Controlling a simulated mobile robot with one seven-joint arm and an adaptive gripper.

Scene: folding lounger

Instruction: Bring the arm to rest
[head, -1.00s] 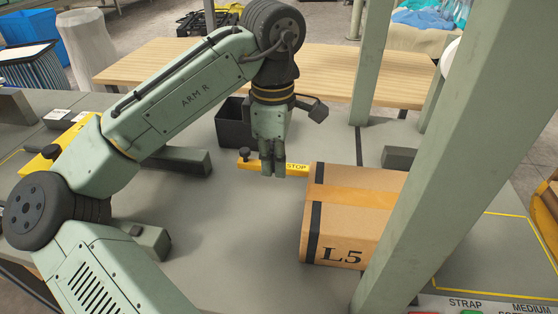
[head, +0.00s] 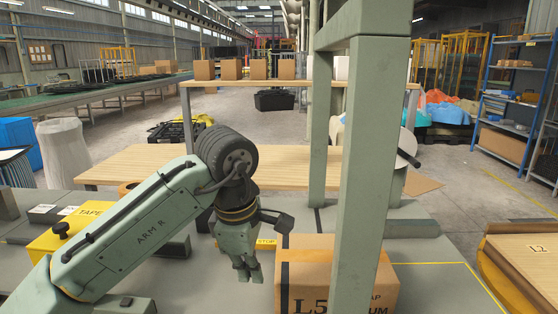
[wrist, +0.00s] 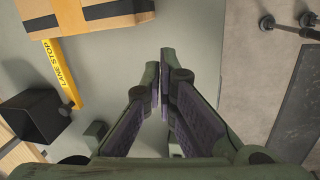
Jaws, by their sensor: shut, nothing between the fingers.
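My gripper (head: 247,272) hangs above the grey bench, just left of a cardboard box (head: 305,285) and apart from it. Its fingers point down and are shut, with nothing held. In the wrist view the narrow fingers (wrist: 160,75) come together over the bare grey surface. The box, marked L5 with black straps, also shows in the wrist view (wrist: 75,14) at the upper left. The arm reaches in from the lower left, bent at the elbow.
A green-grey post (head: 365,180) stands right of the gripper, partly hiding the box. A yellow lane stop (head: 265,242) lies behind the gripper. A black bin (wrist: 35,115) shows in the wrist view. A wooden table (head: 140,165) stands behind the bench.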

